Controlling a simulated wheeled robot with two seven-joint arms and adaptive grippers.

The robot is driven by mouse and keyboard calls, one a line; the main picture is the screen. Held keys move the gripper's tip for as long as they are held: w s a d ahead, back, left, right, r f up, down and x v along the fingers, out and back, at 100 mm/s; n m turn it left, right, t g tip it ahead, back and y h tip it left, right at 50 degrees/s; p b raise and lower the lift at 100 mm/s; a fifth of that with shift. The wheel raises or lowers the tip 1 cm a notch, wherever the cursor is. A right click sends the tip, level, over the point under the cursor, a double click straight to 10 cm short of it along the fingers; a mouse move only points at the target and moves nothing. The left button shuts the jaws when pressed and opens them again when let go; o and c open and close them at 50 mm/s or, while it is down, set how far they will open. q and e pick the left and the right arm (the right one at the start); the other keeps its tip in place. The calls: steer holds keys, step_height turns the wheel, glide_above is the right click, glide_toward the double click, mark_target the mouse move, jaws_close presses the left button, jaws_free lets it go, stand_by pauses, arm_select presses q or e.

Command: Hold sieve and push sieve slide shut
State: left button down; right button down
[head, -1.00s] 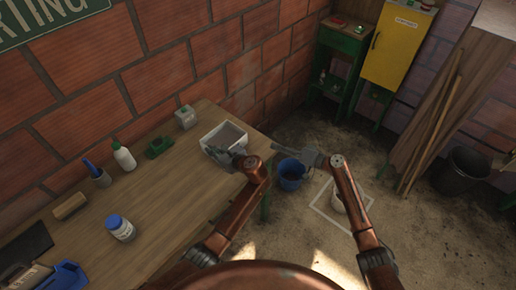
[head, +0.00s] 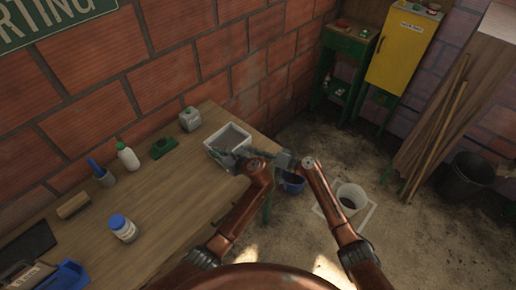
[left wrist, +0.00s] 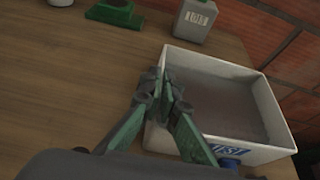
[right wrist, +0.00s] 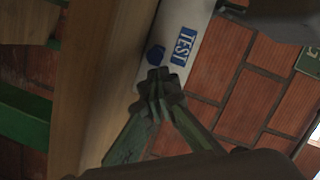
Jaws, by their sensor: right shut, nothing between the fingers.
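The sieve, a white rectangular box (head: 243,131) with a grey floor, sits at the far right end of the workbench. It also shows in the left wrist view (left wrist: 255,82). A blue TEST label and a blue knob (right wrist: 155,54), apparently the slide's, show on its end face. My left gripper (left wrist: 161,86) straddles the box's near side wall and appears closed on it. My right gripper (right wrist: 160,84) is shut and empty, its tips right by the blue knob; I cannot tell whether they touch. How far the slide stands out is hidden.
The workbench (head: 150,205) carries a grey labelled container (head: 189,119), a green block (head: 163,147) and bottles. A brick wall stands behind. A blue bucket (head: 292,183) and a white bucket (head: 351,196) stand on the floor at right.

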steer(key=s+a, duration=0.1)
steer(key=s, duration=0.1)
steer(key=s+a, duration=0.2)
steer(key=shift+s+a, duration=0.25)
steer(key=shift+s, duration=0.05)
stand_by(0.4)
steer(key=w+d+r, duration=0.2)
steer(key=d, duration=0.1)
steer(key=shift+w+d, duration=0.1)
steer(key=shift+w, duration=0.15)
steer(key=v, duration=0.9)
steer(key=shift+s+r, duration=0.1)
steer(key=shift+r, duration=0.05)
